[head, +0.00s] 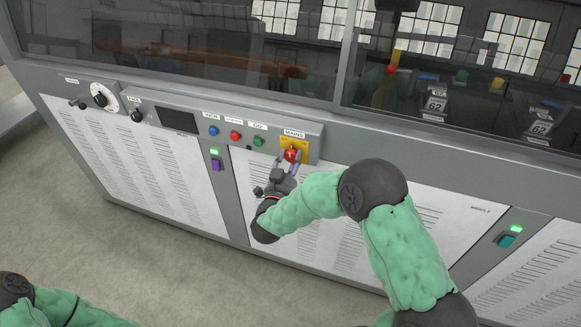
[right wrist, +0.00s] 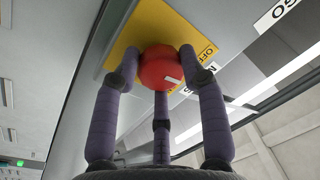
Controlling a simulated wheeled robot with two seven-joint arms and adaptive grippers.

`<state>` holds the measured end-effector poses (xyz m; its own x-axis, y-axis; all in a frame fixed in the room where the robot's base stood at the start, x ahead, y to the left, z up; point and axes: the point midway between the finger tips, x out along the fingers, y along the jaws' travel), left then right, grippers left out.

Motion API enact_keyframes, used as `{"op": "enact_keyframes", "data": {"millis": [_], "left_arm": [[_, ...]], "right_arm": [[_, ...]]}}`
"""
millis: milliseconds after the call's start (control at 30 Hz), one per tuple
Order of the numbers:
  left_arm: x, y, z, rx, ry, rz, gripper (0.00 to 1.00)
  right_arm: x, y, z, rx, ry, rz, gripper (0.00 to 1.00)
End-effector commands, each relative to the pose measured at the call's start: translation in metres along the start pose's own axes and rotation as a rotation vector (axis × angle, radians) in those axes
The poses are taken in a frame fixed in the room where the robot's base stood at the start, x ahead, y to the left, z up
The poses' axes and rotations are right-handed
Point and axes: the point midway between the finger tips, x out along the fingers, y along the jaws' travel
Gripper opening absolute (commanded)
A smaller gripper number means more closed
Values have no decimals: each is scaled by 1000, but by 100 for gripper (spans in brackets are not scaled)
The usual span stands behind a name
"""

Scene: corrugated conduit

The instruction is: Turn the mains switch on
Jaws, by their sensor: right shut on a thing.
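The mains switch is a red round knob (head: 292,155) on a yellow plate (head: 303,143), under the label MAINS on the machine's control strip. My right gripper (head: 289,159) has its purple fingers closed around this knob. In the right wrist view the fingers (right wrist: 162,75) touch the red knob (right wrist: 160,62) from several sides. A short white mark shows on the knob's face. The word OFF is on the yellow plate (right wrist: 178,22) beside it; other lettering is partly hidden by a finger. My left gripper is out of the picture; only part of that arm shows at bottom left.
Left of the switch are a green button (head: 258,141), a red button (head: 235,135), a blue button (head: 213,131) and a dark screen (head: 177,119). Farther left are a black knob (head: 137,116) and a dial (head: 101,97). Glass stands above the strip; open floor lies in front.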

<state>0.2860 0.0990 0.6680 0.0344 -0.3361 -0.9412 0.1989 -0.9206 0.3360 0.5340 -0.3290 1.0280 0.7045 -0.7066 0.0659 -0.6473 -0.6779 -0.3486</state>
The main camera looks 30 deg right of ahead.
Motion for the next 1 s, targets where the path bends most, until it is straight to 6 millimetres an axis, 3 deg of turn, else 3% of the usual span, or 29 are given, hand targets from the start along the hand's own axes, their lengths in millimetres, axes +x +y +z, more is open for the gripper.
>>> {"op": "enact_keyframes", "data": {"millis": [33,600,1000], "left_arm": [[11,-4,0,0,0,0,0],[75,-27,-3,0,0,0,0],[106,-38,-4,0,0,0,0]], "right_arm": [[-3,3,10,39,-9,1,10],[-3,1,13,569,38,19,10],[-3,-1,12,823,62,28,10]]}}
